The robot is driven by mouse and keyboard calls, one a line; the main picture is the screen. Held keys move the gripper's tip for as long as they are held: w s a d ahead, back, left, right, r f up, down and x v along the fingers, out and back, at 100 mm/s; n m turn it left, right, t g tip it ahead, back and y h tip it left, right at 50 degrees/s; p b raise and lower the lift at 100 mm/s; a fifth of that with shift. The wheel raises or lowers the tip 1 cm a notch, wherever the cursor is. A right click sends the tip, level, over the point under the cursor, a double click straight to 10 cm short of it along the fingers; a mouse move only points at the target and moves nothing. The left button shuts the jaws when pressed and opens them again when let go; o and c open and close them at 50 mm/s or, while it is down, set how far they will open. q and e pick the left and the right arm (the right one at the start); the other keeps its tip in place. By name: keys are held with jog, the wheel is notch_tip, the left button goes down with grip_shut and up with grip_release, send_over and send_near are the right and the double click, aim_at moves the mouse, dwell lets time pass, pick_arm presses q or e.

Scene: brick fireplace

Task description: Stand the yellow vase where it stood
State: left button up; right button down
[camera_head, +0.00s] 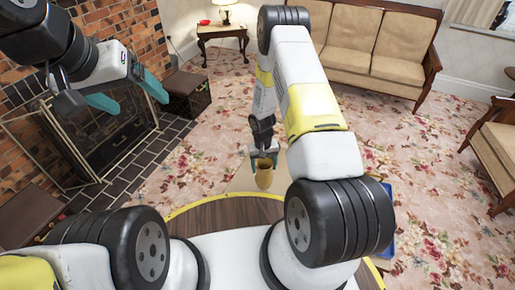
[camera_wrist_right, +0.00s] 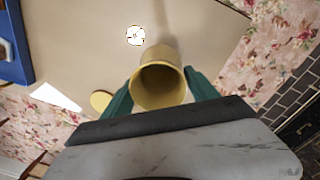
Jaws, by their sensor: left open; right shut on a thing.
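The yellow vase (camera_head: 264,175) is in the middle of the head view, at the end of my right arm. My right gripper (camera_head: 263,158) is shut on it. In the right wrist view the vase (camera_wrist_right: 160,86) sits between the two green fingers, its open mouth facing the camera. A beige tabletop (camera_wrist_right: 75,45) lies beyond it. I cannot tell whether the vase touches that top or hangs above it. My left gripper (camera_head: 131,94) is open and empty at the upper left, in front of the fireplace, far from the vase.
On the beige top are a small round patterned white piece (camera_wrist_right: 135,36) and a yellow disc (camera_wrist_right: 101,101). A blue object (camera_wrist_right: 14,45) is at its left edge. A sofa (camera_head: 375,45) and fireplace screen (camera_head: 115,135) stand farther off.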

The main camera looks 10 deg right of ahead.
jog(key=shift+w+d+f, duration=0.1)
jog(key=shift+w+d, duration=0.1)
jog(key=shift+w, duration=0.5)
jog(key=shift+f, duration=1.7)
jog(key=shift+c, duration=1.1)
grip_release()
jog(key=shift+f, duration=0.15)
